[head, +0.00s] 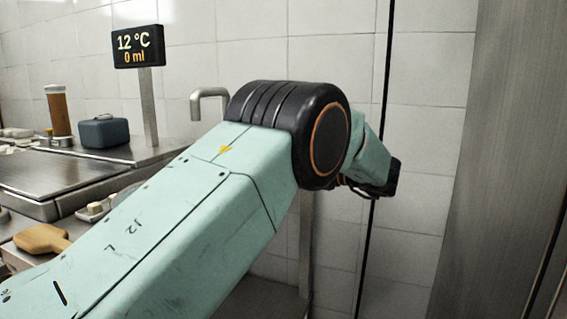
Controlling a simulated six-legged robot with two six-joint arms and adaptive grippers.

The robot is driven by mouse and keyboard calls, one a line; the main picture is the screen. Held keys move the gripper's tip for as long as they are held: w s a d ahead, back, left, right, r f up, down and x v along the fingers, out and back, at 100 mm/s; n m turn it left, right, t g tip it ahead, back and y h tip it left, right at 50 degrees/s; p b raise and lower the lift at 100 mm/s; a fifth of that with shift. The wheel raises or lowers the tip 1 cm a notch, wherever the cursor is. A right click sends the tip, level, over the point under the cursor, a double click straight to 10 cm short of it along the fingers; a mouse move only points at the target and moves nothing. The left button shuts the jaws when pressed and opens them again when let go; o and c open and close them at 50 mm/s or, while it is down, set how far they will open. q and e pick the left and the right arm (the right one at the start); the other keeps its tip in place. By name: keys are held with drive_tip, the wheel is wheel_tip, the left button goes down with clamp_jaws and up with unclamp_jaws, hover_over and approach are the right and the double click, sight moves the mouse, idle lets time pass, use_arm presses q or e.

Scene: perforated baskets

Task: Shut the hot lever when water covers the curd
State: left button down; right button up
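A black display (138,46) on a metal post reads 12 °C and 0 ml. A bent metal spout (208,93) shows behind my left arm, its lower surroundings hidden. I see no hot lever, curd or water in the head view. My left arm crosses the picture from lower left to the middle and bends down to the right at a dark joint. Its fingers do not show, and neither does my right gripper.
A steel counter (60,172) runs along the left. On it stand a blue-grey box (104,133) and a brown cylinder (59,112). A wooden board (42,239) lies lower left. A tiled wall (425,120) is behind, with a grey panel (510,150) at right.

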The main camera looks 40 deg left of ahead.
use_arm(q)
drive_tip(key=shift+w+r, duration=0.1)
drive_tip(key=shift+r, duration=0.15)
drive_tip(key=c, duration=1.1)
unclamp_jaws()
drive_tip(key=shift+f, duration=0.15)
drive_tip(key=d, duration=1.2)
drive_tip(key=shift+w, duration=0.25)
